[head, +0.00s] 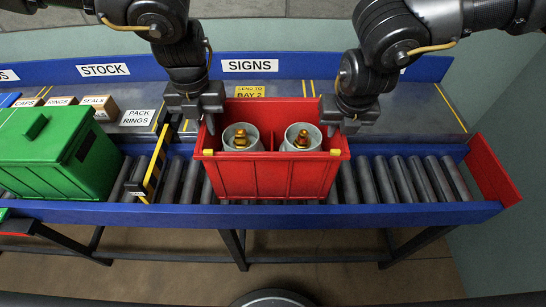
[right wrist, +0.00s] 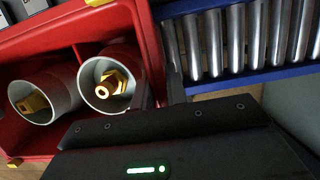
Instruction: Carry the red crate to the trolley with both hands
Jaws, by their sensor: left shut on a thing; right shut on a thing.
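The red crate (head: 270,178) sits at the middle of the roller conveyor in the head view. It holds two grey cylinders with brass fittings, a left one (head: 240,137) and a right one (head: 302,137), parted by a divider. My left gripper (head: 210,122) is shut on the crate's left wall. My right gripper (head: 334,122) is shut on its right wall. In the right wrist view the crate's wall (right wrist: 152,50) runs up beside my gripper, with both cylinders inside. I cannot tell whether the crate touches the rollers. No trolley shows.
Rollers (head: 405,180) right of the red crate are clear up to a red end plate (head: 493,170). A blue rail (head: 400,214) runs along the front. Small boxes (head: 98,106) and signs sit behind.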

